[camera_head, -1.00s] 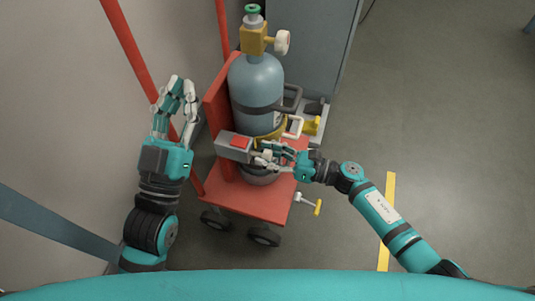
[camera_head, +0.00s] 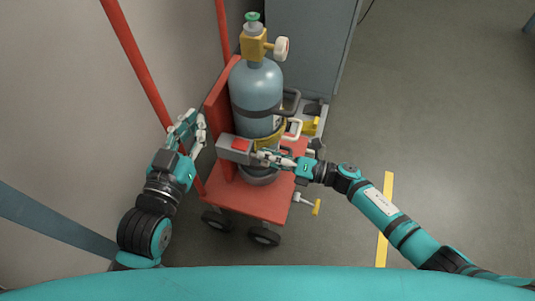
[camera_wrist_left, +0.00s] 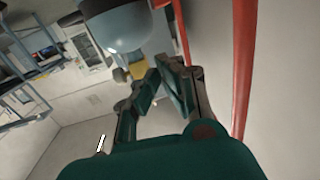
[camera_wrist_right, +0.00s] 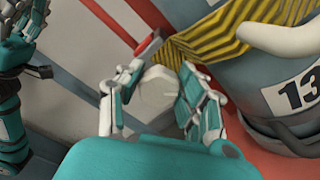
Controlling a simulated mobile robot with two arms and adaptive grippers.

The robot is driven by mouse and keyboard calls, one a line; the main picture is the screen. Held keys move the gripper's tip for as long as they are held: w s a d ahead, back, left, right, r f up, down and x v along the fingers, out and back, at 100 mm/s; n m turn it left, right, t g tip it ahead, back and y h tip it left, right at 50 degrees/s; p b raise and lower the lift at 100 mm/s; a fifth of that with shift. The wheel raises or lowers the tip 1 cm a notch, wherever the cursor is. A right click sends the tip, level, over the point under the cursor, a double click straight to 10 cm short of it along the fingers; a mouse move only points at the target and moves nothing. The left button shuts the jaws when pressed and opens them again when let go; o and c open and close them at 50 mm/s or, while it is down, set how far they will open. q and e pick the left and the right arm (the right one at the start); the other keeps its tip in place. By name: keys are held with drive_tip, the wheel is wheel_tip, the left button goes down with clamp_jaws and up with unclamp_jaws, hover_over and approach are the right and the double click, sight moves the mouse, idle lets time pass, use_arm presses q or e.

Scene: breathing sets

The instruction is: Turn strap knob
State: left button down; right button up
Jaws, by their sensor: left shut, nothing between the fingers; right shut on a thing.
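A blue-grey gas cylinder (camera_head: 257,85) stands upright on a red cart (camera_head: 235,198). A yellow-and-black striped strap (camera_wrist_right: 228,35) runs around it; it also shows in the head view (camera_head: 268,134). A pale rounded knob (camera_wrist_right: 155,92) sits between the fingers of my right gripper (camera_wrist_right: 152,100) in the right wrist view. My right gripper (camera_head: 266,157) is shut on it at the cylinder's lower front, and the fingers hide the knob in the head view. My left gripper (camera_head: 192,124) is shut and empty, left of the cart and apart from the cylinder.
A grey box with a red top (camera_head: 235,149) sits at the cart's left, close to my right fingertips. Red posts (camera_head: 137,55) and the wall are near my left arm. A yellow-tipped lever (camera_head: 316,207) sticks out from the cart's right.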

drive_tip(key=m+p, duration=0.2)
drive_tip(key=m, duration=0.5)
drive_tip(key=shift+f+m, duration=0.1)
drive_tip(key=shift+m, duration=0.3)
use_arm(q)
drive_tip(key=s+a+f+g+y, duration=0.2)
drive_tip(key=s+f+g, duration=0.4)
drive_tip(key=f, duration=0.5)
drive_tip(key=shift+a+g+p, duration=0.3)
drive_tip(key=shift+a+g, duration=0.3)
drive_tip(key=shift+g, duration=0.3)
use_arm(e)
drive_tip(key=shift+f+m, duration=0.1)
drive_tip(key=shift+m, duration=1)
drive_tip(key=o, duration=0.9)
drive_tip(key=shift+d, duration=0.15)
drive_tip(key=v, duration=1.2)
